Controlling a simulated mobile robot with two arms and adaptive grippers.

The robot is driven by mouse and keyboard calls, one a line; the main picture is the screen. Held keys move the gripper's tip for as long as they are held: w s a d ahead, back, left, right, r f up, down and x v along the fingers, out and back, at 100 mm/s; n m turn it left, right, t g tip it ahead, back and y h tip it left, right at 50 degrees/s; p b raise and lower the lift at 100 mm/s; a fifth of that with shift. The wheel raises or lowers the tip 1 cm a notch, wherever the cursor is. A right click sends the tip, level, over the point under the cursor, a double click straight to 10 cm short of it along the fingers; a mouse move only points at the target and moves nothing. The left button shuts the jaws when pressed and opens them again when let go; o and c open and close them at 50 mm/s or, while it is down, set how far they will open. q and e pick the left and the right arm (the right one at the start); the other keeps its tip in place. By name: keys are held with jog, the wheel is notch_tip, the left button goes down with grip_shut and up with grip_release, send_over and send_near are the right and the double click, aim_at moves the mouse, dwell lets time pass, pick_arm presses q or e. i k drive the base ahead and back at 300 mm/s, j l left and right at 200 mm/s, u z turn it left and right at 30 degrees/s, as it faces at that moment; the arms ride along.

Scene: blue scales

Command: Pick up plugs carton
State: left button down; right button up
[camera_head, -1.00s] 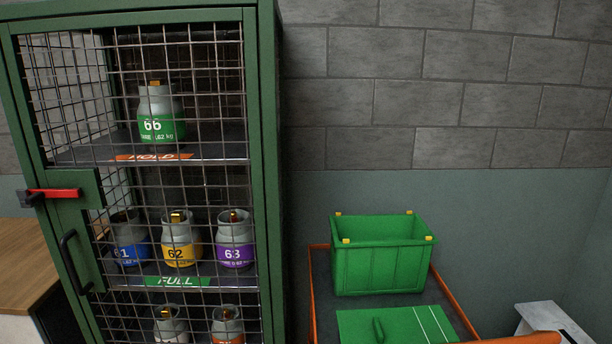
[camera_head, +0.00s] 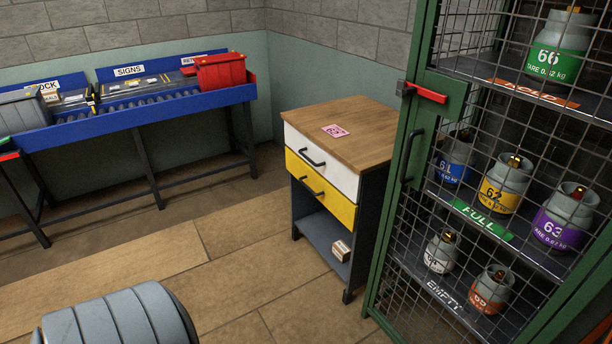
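A small carton (camera_head: 341,250) with a white and brown face sits on the low open shelf of the drawer cabinet; its label is too small to read, so I cannot tell if it is the plugs carton. Neither of my grippers shows in the head view.
The cabinet has a wooden top (camera_head: 350,133) with a pink tag (camera_head: 335,131), a white drawer and a yellow drawer (camera_head: 317,187). A green mesh cage (camera_head: 428,95) with several gas cylinders stands close on its right. A blue roller bench (camera_head: 150,105) with a red bin (camera_head: 220,71) lines the back; wooden floor lies between.

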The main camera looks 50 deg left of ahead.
aim_at(342, 251)
jog(key=u, duration=1.2)
jog(key=i+j+z, duration=0.1)
jog(key=i+j, duration=0.15)
jog(key=i+j+z, duration=0.1)
jog(key=j, duration=0.3)
jog(key=i+j+z, duration=0.1)
jog(key=i+j, duration=0.25)
